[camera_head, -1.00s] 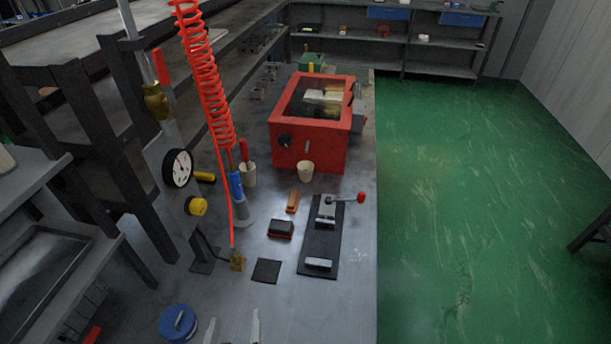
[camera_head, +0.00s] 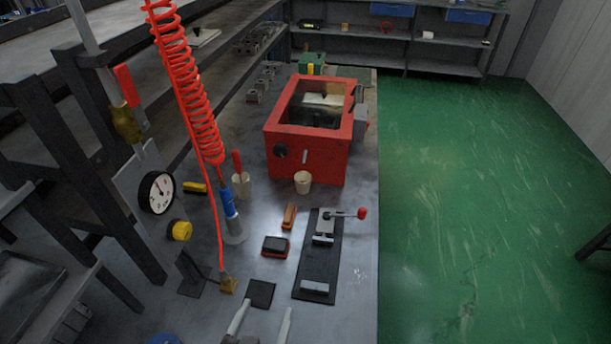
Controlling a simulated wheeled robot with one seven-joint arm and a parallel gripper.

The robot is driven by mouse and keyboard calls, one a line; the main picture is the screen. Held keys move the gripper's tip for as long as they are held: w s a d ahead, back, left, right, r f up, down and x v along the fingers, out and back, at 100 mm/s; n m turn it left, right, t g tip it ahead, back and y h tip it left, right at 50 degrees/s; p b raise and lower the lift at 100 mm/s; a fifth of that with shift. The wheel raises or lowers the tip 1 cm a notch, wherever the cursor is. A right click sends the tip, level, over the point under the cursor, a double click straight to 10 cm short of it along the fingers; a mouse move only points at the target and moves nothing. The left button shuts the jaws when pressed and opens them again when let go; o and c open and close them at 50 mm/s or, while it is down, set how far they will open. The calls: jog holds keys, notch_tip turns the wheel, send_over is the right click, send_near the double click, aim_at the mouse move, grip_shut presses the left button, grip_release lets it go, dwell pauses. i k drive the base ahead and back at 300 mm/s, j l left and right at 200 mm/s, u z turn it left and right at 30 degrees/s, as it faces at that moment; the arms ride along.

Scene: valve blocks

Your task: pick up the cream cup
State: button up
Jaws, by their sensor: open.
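A small cream cup (camera_head: 303,183) stands upright on the grey bench, close to the front of the red box. It looks empty, but its inside is too small to tell. A second cream-coloured cup (camera_head: 241,189) stands to its left and holds a red-handled tool. My gripper (camera_head: 264,318) shows at the bottom edge, with its two pale fingers spread apart and nothing between them. It is well short of both cups, on the near side of the bench.
The red box (camera_head: 308,150) with a window stands behind the cup. A clamp on a dark plate (camera_head: 317,265), an orange-brown brush (camera_head: 289,216) and a black block (camera_head: 275,246) lie between gripper and cup. A red coiled hose (camera_head: 190,90) and gauge (camera_head: 157,192) stand left.

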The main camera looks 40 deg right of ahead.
aim_at(303, 179)
jog(key=i+l, duration=0.2)
jog(key=l, duration=0.15)
jog(key=i+l, duration=0.15)
jog(key=l, duration=0.25)
jog(key=i+l, duration=0.2)
jog(key=l, duration=0.15)
jog(key=i+l, duration=0.15)
jog(key=l, duration=0.25)
